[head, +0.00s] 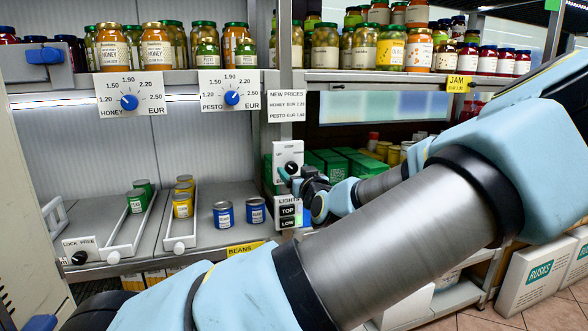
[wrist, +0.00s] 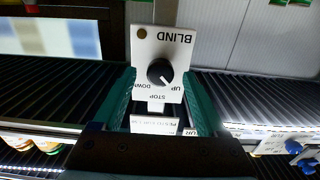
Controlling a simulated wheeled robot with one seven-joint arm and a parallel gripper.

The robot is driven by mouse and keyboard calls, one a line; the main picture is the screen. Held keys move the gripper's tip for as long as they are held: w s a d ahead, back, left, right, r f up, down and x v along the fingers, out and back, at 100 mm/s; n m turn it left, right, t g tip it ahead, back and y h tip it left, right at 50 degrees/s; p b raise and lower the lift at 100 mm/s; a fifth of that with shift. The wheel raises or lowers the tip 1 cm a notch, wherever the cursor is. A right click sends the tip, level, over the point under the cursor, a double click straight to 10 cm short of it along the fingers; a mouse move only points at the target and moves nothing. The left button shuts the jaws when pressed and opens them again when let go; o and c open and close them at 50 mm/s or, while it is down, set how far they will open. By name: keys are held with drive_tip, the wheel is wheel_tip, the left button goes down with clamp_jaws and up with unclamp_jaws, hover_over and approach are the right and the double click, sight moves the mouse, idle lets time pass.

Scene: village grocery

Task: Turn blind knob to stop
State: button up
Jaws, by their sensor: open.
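The black blind knob (wrist: 160,72) sits on a white panel (wrist: 178,50) marked BLIND, with UP, STOP and DOWN. The wrist view shows the panel upside down. The knob's white mark points to the lower right, towards UP. My gripper (wrist: 163,88) is open, its teal fingers to the left and right of the panel. The knob lies between them and I see no contact with it. In the head view the knob (head: 291,168) shows on the white box, with my wrist close in front, hiding part of it.
Below the panel is a lights switch box (head: 288,211) marked TOP and LOW. Two blue price knobs, honey (head: 129,102) and pesto (head: 232,98), are on the shelf edge to the left. Cans (head: 223,214) stand on the lower shelf; jars line the shelf above.

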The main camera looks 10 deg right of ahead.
drive_tip(key=shift+w+a, duration=0.1)
drive_tip(key=shift+w, duration=0.55)
clamp_jaws()
